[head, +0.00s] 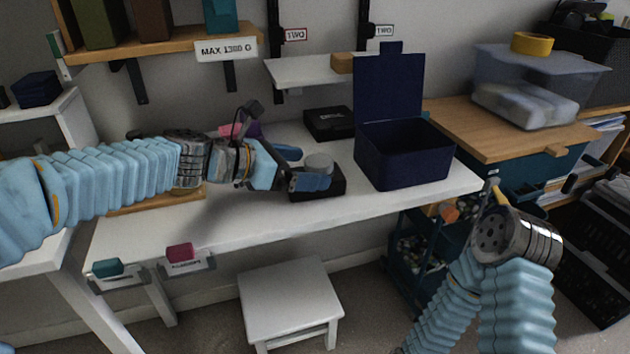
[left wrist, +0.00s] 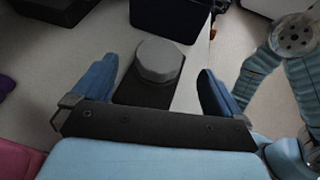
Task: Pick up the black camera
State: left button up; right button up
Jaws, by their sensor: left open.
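The black camera (head: 328,189) lies on the white table with a grey round lens (head: 319,161) facing up. In the left wrist view its black body (left wrist: 140,92) and grey lens (left wrist: 158,60) show between the fingers. My left gripper (head: 298,168) is open, with its blue fingers at the camera in the head view. One finger covers part of the camera there. I cannot tell whether the fingers touch it. Nothing is held. Of my right arm only links show, at the lower right; its gripper is out of view.
An open dark blue box (head: 402,165) stands just right of the camera. A flat black box (head: 329,122) lies behind it. A purple and pink item (head: 240,129) is behind my left wrist. A white stool (head: 290,300) stands below.

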pick_arm(q)
jog(key=x, duration=0.3)
jog(key=shift+w+d+f, duration=0.1)
jog(key=shift+d+f, duration=0.1)
jog(key=shift+d, duration=0.1)
jog(key=shift+c, duration=0.3)
jog(key=c, duration=1.3)
